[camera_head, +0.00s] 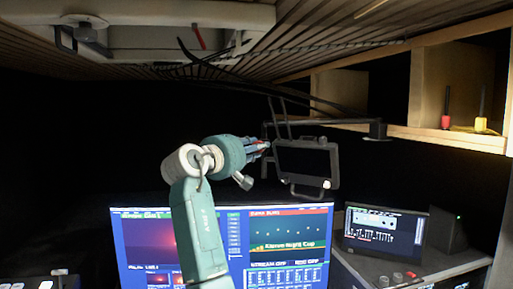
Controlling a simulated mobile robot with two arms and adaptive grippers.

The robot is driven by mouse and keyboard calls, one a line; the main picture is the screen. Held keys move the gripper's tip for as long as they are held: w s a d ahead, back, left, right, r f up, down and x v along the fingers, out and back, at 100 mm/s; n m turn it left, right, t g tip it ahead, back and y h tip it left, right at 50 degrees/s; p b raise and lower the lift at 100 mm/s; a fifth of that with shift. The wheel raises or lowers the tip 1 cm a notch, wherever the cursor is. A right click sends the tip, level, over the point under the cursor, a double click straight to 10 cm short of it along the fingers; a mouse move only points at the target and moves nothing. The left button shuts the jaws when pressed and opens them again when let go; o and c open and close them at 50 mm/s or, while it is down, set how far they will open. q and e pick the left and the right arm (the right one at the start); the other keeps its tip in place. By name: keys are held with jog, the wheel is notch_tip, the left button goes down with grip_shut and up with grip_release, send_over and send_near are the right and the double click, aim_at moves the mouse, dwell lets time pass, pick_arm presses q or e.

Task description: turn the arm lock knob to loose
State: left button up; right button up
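A dark monitor (305,160) in a frame with handles hangs from a black swing arm (330,122) in the middle of the head view. I cannot clearly make out the arm lock knob; it may be small, dark or hidden near my gripper. My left arm, teal and white, rises from the bottom edge, left of centre. My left gripper (262,147) points right, close to the left edge of the monitor frame. Its fingers are small and partly hidden by the wrist, so I cannot tell whether they are open or touch anything. My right gripper is not in view.
A large lit screen (290,240) stands below, behind my arm. A smaller screen (383,235) sits on a dark console at the right. A wooden shelf (450,137) holds a red and a yellow item. Black cables hang under the slatted ceiling. The left side is dark.

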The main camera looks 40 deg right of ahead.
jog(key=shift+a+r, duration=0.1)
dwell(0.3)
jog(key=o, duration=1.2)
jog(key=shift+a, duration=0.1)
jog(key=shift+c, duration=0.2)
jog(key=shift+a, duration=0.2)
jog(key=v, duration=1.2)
